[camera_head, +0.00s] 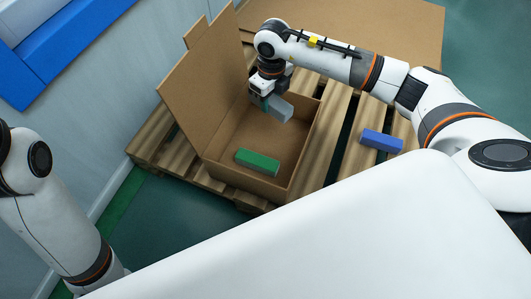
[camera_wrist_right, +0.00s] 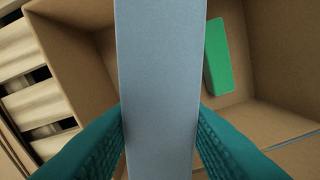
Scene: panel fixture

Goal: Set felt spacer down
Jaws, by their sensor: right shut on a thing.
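A light grey block (camera_head: 281,107), which I take to be the felt spacer, is held by my right gripper (camera_head: 268,100). In the right wrist view the long grey block (camera_wrist_right: 158,70) runs between the two teal fingers, which press on its sides. The gripper and block are over the open cardboard box (camera_head: 232,185), near its back right part. The block appears raised above the box floor, but its lower end is hard to judge. My left arm shows at the left edge, with its gripper out of the picture.
A green block (camera_head: 258,161) lies on the box floor, also seen in the right wrist view (camera_wrist_right: 217,58). A blue block (camera_head: 382,140) lies outside, on the wooden pallet (camera_head: 344,112). The box's tall left flap (camera_head: 203,82) stands up near the gripper.

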